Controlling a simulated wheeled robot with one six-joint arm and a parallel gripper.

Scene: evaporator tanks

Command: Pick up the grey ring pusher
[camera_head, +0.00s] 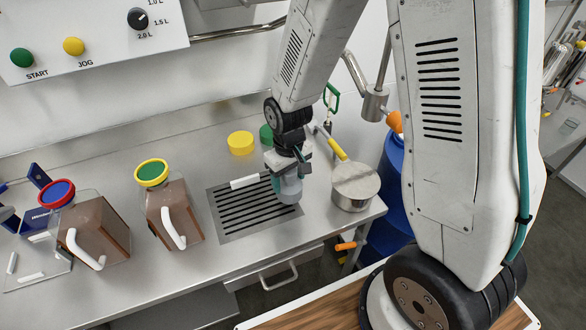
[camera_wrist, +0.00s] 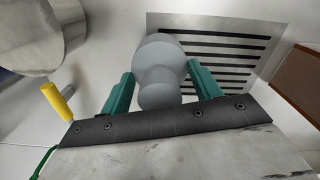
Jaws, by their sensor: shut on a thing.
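The grey ring pusher (camera_wrist: 160,58) is between the two teal fingers of my gripper (camera_wrist: 161,72) in the wrist view. It has a wide round end and a narrower knob. My gripper (camera_head: 286,176) is shut on it. In the head view the grey ring pusher (camera_head: 290,190) shows at the gripper's lower end, over the right part of the slotted drain grille (camera_head: 240,212). I cannot tell whether it touches the grille.
A steel pot (camera_head: 354,188) with a yellow handle stands close right of my gripper. A yellow lid (camera_head: 240,142) and a green lid (camera_head: 266,133) lie behind. Two brown-filled jugs, one green-capped (camera_head: 176,212) and one red-and-blue-capped (camera_head: 98,232), stand left. A blue barrel (camera_head: 388,205) is beyond the counter's right end.

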